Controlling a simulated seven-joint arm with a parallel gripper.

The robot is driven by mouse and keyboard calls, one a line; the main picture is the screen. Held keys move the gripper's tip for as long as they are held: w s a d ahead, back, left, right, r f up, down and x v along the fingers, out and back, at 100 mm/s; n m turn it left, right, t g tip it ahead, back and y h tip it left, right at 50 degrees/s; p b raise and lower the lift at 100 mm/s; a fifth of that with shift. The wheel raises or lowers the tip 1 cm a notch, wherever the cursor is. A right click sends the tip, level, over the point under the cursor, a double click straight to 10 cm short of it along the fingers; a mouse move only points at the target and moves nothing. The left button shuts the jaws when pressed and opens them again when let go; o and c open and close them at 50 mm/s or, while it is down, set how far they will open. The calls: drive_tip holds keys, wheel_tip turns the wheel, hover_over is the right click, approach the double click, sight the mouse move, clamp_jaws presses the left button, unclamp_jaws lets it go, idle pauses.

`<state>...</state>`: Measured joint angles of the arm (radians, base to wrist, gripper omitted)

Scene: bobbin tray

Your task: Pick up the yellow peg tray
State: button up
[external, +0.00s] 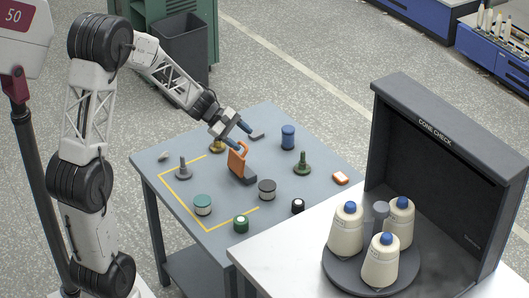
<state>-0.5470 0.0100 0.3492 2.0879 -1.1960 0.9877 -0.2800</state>
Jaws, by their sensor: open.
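I cannot make out a yellow peg tray in the external view. A yellow line (180,204) marks part of a rectangle flat on the grey-blue table (325,188). A small yellow-gold piece (217,146) stands near the line's far end, partly hidden by my arm. My gripper (244,135) is open, with blue-tipped fingers, above the far middle of the table. Just below it stands an orange upright piece (237,161) with a dark foot (243,178). I cannot tell whether the fingers touch it.
Around stand a blue spool (288,137), green spindle (302,163), grey spindle (183,168), teal-banded spool (203,205), dark spool (267,189) and green spool (241,223). A white bench (285,262) holds large cones (346,228) before a dark panel (440,150).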

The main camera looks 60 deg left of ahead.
drive_tip(key=w+a+f+n+t+y, duration=0.1)
drive_tip(key=w+a+f+n+t, duration=0.1)
drive_tip(key=a+f+n, duration=0.45)
drive_tip(key=w+a+f+n+t+y, duration=0.15)
drive_tip(key=a+f, duration=0.25)
drive_tip(key=a, duration=0.6)
drive_tip(key=n+t+y, duration=0.3)
drive_tip(key=n, duration=0.3)
approach(215, 140)
drive_tip(key=shift+h, duration=0.25)
drive_tip(key=x, duration=0.4)
drive_tip(key=shift+w+a+f, duration=0.2)
drive_tip(key=shift+w+a, duration=0.05)
drive_tip(key=shift+w, duration=0.1)
drive_tip(key=shift+w, duration=0.1)
drive_tip(key=shift+x, duration=1.2)
drive_tip(key=shift+w+d, duration=0.1)
drive_tip(key=shift+x, duration=2.5)
drive_tip(key=shift+r, duration=0.1)
drive_tip(key=shift+d, duration=0.1)
drive_tip(key=c, duration=1)
